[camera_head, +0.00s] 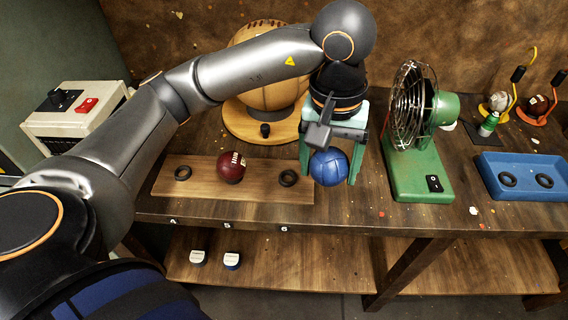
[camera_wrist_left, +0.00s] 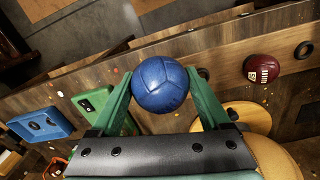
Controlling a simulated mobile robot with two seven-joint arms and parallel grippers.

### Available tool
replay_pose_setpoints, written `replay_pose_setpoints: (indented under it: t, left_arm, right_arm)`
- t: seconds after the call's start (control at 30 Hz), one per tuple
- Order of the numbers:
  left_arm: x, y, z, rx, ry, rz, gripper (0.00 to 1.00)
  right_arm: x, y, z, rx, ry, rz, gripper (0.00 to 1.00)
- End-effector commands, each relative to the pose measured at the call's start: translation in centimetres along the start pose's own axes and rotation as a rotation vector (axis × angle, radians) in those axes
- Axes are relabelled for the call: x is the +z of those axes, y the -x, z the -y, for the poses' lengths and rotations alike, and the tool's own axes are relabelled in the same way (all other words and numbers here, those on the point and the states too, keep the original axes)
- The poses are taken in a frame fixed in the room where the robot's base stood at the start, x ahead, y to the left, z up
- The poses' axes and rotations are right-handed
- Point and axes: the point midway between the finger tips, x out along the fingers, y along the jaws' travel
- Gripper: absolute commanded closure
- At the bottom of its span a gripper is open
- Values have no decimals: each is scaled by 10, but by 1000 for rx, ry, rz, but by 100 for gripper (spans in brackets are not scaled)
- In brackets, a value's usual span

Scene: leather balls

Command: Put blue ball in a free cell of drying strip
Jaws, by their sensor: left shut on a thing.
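The blue ball (camera_head: 328,168) is held between the green fingers of my left gripper (camera_head: 329,174), just right of the drying strip. In the left wrist view the ball (camera_wrist_left: 160,85) sits between both fingertips. The drying strip (camera_head: 206,187) is a flat wooden board near the table's front edge. A dark red ball (camera_head: 231,167) sits in its middle cell. The left ring (camera_head: 183,173) and the right ring (camera_head: 288,178) are empty. My right gripper is not in view.
A green fan (camera_head: 418,165) stands close to the right of the gripper. A large brown ball (camera_head: 259,50) on a round wooden stand (camera_head: 240,124) is behind the strip. A blue tray (camera_head: 520,194) with two rings lies far right. A white switch box (camera_head: 80,110) is at left.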

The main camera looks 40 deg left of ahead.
Motion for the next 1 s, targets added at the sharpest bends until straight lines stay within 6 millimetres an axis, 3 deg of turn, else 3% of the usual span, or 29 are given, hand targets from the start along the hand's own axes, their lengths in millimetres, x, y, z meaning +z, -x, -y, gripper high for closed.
replay_pose_setpoints:
  t: [0.27,0.4,0.77,1.0]
  left_arm:
    - [-46,-28,57,-5,10,3,82]
    - [-59,-56,73,-4,5,5,82]
    - [-76,-86,94,-3,3,2,82]
    - [-76,-115,94,0,-1,1,82]
  right_arm:
    - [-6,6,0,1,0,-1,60]
    - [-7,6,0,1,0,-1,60]
    - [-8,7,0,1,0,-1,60]
    - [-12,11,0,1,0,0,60]
